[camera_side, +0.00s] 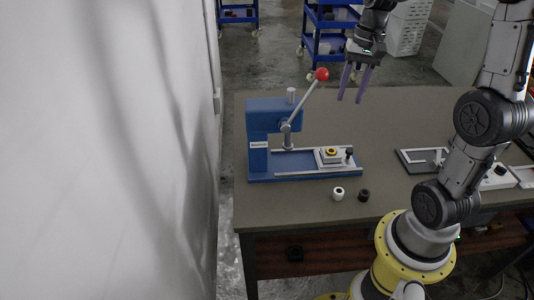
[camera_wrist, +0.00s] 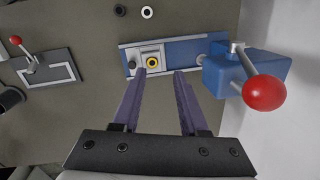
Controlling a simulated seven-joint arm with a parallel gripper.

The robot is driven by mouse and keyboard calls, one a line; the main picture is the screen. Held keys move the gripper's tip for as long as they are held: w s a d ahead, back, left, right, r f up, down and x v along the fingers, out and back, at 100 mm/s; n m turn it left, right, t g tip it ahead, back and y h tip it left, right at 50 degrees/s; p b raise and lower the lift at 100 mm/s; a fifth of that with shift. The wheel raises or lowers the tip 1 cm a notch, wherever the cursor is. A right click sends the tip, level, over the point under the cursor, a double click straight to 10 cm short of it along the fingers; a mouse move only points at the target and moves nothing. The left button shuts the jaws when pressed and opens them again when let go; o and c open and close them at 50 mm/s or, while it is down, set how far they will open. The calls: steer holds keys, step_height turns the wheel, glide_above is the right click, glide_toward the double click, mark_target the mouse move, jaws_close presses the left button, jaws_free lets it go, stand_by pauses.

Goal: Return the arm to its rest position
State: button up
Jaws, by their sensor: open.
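My gripper (camera_side: 355,82) hangs above the table in the side view, with its two purple fingers pointing down and spread apart. It is open and holds nothing. In the wrist view the gripper (camera_wrist: 160,74) shows both fingers apart, with the blue press (camera_wrist: 195,45) below and beyond them. In the side view the press (camera_side: 273,115) stands at the table's left side, its red-knobbed lever (camera_side: 305,98) tilted up to the right. A white carrier with a yellow ring (camera_side: 331,152) sits on the press's rail, below and left of the fingers.
A white ring (camera_side: 338,193) and a black ring (camera_side: 363,196) stand on the table in front of the press. A grey plate with a slotted lever (camera_side: 424,160) lies to the right. A white wall (camera_side: 105,150) borders the left. The table's back middle is clear.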

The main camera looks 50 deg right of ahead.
steer(key=s+a+r+n+t, duration=0.1)
steer(key=s+a+n+t, duration=0.1)
steer(key=s+a+n, duration=0.3)
steer(key=s+a+r+n+t+h, duration=0.1)
steer(key=s+a+n+t, duration=0.1)
steer(key=s+a+n, duration=0.4)
steer(key=s+a, duration=0.1)
steer(key=a, duration=0.3)
steer(key=shift+a+r+t, duration=0.35)
steer(key=shift+a+t, duration=0.05)
steer(key=shift+s, duration=0.1)
